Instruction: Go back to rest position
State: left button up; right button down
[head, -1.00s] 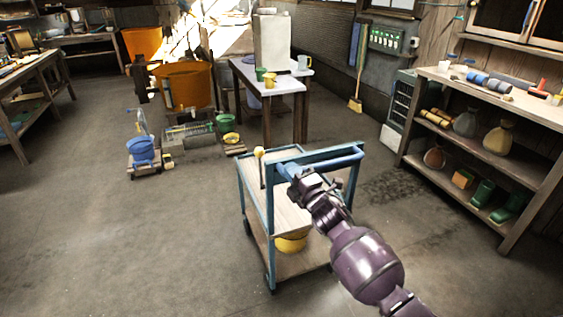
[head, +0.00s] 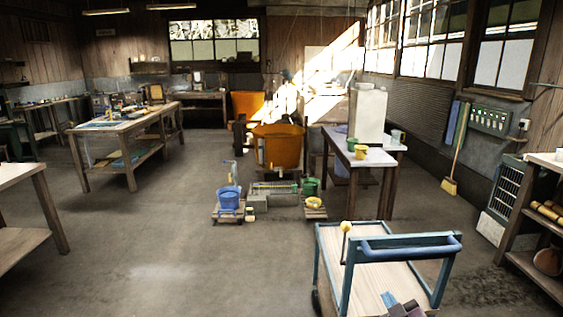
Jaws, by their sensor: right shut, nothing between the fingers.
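My right gripper (head: 402,307) shows only as a small purple and dark part at the bottom edge of the head view, in front of the cart's wooden top. It is shut and empty, and the rest of it is cut off by the frame. The blue-framed cart (head: 378,276) stands at the lower right with a rounded blue handle (head: 410,246) along its upper side. The gripper appears below the handle in the picture, apart from it. My left gripper is not in view.
A yellow-knobbed stick (head: 346,227) stands at the cart's left. A table (head: 375,158) with cups and a pale box is behind the cart.

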jog(key=s+d+f+m+g, duration=0.1)
jog(key=s+f+m+g, duration=0.1)
jog(key=s+f, duration=0.3)
jog(key=s+d+f+m+g+h, duration=0.1)
jog(key=s+f, duration=0.5)
jog(key=s, duration=0.8)
jog(key=s+f+m+g+h, duration=0.1)
jog(key=s+f+m+g, duration=0.1)
jog(key=s+f, duration=0.4)
jog(key=s+g, duration=0.1)
jog(key=s, duration=0.3)
jog(key=shift+d+m, duration=0.4)
jog(key=shift+f, duration=0.1)
